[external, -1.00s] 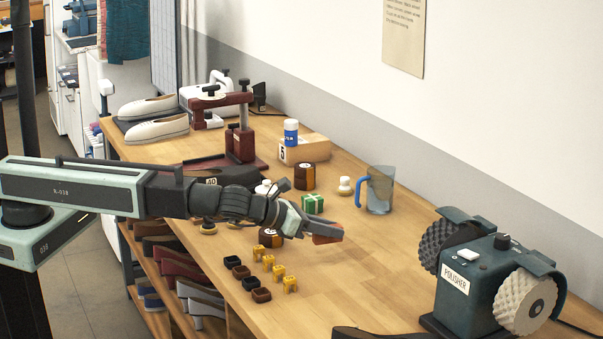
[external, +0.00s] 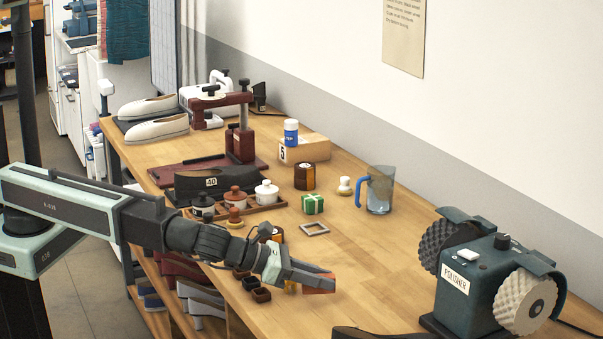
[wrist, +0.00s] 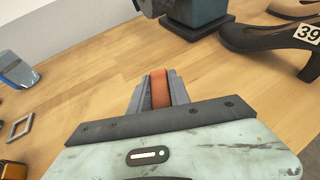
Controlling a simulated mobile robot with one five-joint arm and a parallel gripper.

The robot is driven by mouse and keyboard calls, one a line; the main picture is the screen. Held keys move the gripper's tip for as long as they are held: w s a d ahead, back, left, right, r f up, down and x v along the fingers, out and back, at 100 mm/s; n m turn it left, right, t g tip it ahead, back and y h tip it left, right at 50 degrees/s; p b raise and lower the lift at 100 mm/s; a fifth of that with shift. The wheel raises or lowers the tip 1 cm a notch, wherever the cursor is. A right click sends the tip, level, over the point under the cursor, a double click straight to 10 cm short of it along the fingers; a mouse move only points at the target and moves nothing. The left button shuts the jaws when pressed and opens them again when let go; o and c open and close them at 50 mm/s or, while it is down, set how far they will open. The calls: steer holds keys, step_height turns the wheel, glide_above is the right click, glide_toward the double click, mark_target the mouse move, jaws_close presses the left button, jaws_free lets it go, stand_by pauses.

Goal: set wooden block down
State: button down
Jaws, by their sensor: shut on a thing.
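The reddish-brown wooden block (external: 321,286) is between the fingers of my gripper (external: 312,276), low over the front middle of the workbench. In the wrist view the block (wrist: 159,88) stands between the two grey fingers of my gripper (wrist: 160,95), which are shut on it. Bare bench top lies beyond the fingertips. Whether the block's underside touches the bench cannot be told. My fingers hide part of the block in the external view.
Small dark and yellow pieces (external: 261,295) lie beside my gripper, partly hidden. A grey square frame (external: 314,229), green box (external: 313,204) and glass jug (external: 379,192) stand farther back. The polisher (external: 480,275) is at right. In the wrist view, a black heeled shoe (wrist: 262,38) stands at upper right.

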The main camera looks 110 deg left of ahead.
mark_target(320, 291)
step_height(320, 291, down, 4)
steer(key=b, duration=0.4)
steer(key=shift+f, duration=0.15)
steer(key=shift+r, duration=0.3)
steer(key=shift+f, duration=0.2)
steer(key=c, duration=1.2)
jaws_free()
steer(key=shift+r+p, duration=0.35)
steer(key=p+v, duration=0.4)
steer(key=v, duration=0.7)
steer(key=shift+s+d, duration=0.2)
steer(key=shift+s, duration=0.25)
